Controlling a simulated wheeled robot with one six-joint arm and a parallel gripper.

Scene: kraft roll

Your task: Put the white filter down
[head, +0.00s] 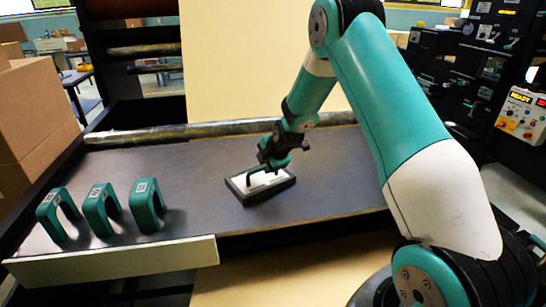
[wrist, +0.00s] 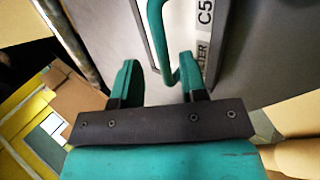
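The white filter (head: 277,180) is a pale panel in a black frame with a green handle. It lies tilted to the camera on the grey table in the head view, and seems to rest on it. My gripper (head: 263,168) is right at the filter's handle. In the wrist view my gripper's (wrist: 160,82) two fingers stand apart, with the green handle (wrist: 157,35) between them and a gap visible. The filter's underside is hidden.
Several green labelled handles (head: 100,210) stand at the left of the grey table (head: 320,185). A metal bar (head: 180,131) runs along its back edge. A pale strip (head: 120,261) edges the front left. Cardboard boxes (head: 35,110) stand at far left. A control box (head: 521,115) reads "READY".

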